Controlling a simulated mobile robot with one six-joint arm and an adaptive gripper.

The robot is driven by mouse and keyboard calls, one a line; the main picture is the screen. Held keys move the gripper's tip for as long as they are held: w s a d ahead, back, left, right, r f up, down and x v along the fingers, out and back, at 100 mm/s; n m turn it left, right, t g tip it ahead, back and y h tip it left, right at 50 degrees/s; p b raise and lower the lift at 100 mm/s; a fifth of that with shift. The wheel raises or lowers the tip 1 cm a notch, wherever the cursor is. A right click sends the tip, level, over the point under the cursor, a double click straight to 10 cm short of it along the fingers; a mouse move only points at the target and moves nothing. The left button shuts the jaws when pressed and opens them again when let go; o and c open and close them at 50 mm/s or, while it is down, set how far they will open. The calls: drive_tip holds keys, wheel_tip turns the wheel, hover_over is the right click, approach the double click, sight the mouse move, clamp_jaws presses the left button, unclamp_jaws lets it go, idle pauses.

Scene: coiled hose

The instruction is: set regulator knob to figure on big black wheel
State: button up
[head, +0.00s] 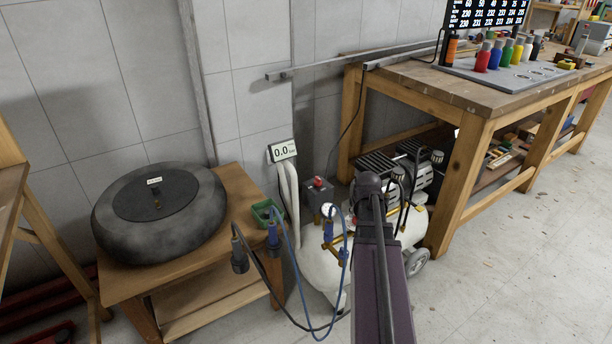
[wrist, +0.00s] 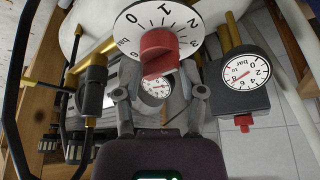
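The big black wheel (head: 205,228) lies flat on a low wooden table at left in the head view. It has a small white label (head: 153,181) on its hub; the writing is too small to read. The red regulator knob (wrist: 157,48) shows at the top middle of the wrist view, on a white dial (wrist: 185,20) marked with figures and "bar". My gripper (wrist: 158,92) is open and empty, its two fingertips apart just below the knob in the picture. I see no contact with the knob. The head view does not show my fingers; my arm hides that area.
A second gauge (wrist: 245,72) with a small red knob (wrist: 243,123) stands right of my fingers. A smaller gauge (wrist: 156,86) shows between them. A workbench (head: 480,94) stands behind.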

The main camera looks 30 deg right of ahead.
drive_tip(key=shift+d+n+t+y, duration=0.2)
drive_tip(key=shift+n+y, duration=0.45)
drive_tip(key=shift+n, duration=1.1)
drive_tip(key=shift+d+n+t+y, duration=0.15)
drive_tip(key=shift+n+y, duration=0.5)
drive_tip(key=shift+n, duration=1.1)
drive_tip(key=p+v, duration=1.3)
drive_tip(key=v, duration=0.1)
drive_tip(key=w+a+r+g+p, duration=0.1)
drive_tip(key=a+r+p, duration=0.4)
drive_tip(key=a, duration=0.6)
drive_tip(key=w+a+r+g+p, duration=0.1)
drive_tip(key=a+r+p, duration=0.4)
drive_tip(key=a, duration=0.5)
drive_tip(key=shift+w+a+r+g+y+p, duration=0.3)
drive_tip(key=shift+w+a+g+p, duration=0.1)
drive_tip(key=shift+w+p, duration=0.3)
drive_tip(key=shift+f, duration=0.1)
drive_tip(key=s+a+g, duration=0.1)
drive_tip(key=a, duration=0.6)
drive_tip(key=s+a+h, duration=0.1)
drive_tip(key=s+a, duration=0.1)
drive_tip(key=a, duration=0.6)
drive_tip(key=shift+s+a+f+m+g, duration=0.15)
drive_tip(key=shift+s+a+m+g, duration=0.1)
drive_tip(key=shift+m+g, duration=0.15)
